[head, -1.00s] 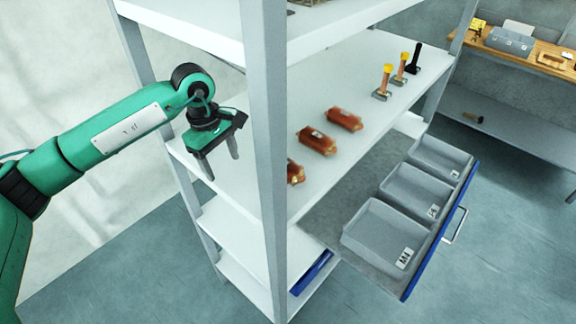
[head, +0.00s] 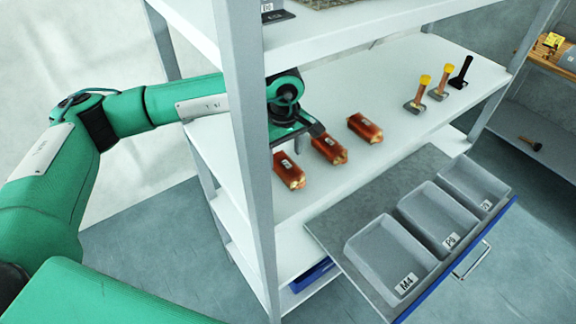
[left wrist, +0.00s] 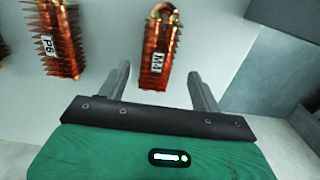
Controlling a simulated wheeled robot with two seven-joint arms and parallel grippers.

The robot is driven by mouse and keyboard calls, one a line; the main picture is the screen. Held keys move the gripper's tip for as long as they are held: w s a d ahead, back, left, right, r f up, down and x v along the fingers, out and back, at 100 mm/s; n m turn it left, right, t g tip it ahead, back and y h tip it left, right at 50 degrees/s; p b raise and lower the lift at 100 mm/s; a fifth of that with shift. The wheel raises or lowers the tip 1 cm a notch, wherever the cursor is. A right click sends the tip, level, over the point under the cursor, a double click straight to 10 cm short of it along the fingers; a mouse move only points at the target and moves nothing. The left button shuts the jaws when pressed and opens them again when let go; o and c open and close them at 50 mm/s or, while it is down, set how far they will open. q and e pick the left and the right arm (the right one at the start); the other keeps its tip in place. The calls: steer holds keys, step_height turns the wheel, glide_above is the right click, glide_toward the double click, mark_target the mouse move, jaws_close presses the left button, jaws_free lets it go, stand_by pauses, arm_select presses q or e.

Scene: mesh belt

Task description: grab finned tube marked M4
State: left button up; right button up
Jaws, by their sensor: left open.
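Three copper-coloured finned tubes lie on the middle shelf. The nearest finned tube (head: 289,171) is most likely the one whose tag looks like M4 in the left wrist view (left wrist: 155,60); its tag is not legible in the head view. My left gripper (left wrist: 160,82) is open and empty. In the left wrist view the M4 tube lies ahead, lined up with the gap between the fingers, its near end around the fingertips. In the head view my left gripper (head: 297,138) is just behind the tubes, partly hidden by the post. My right gripper is out of view.
The finned tube tagged P6 (left wrist: 58,50) lies close on the left. A grey shelf post (head: 246,150) stands in front of my left forearm. A pulled-out drawer holds grey bins, one marked M4 (head: 385,255).

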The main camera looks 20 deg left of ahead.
mark_target(287, 164)
arm_select(q)
steer(key=f+p, duration=0.1)
steer(key=d+f+p, duration=0.1)
steer(key=f+p, duration=0.1)
steer(key=shift+f, duration=0.3)
steer(key=shift+a+f, duration=0.15)
steer(key=shift+f, duration=0.4)
steer(key=shift+c, duration=0.8)
steer(key=c, duration=1.1)
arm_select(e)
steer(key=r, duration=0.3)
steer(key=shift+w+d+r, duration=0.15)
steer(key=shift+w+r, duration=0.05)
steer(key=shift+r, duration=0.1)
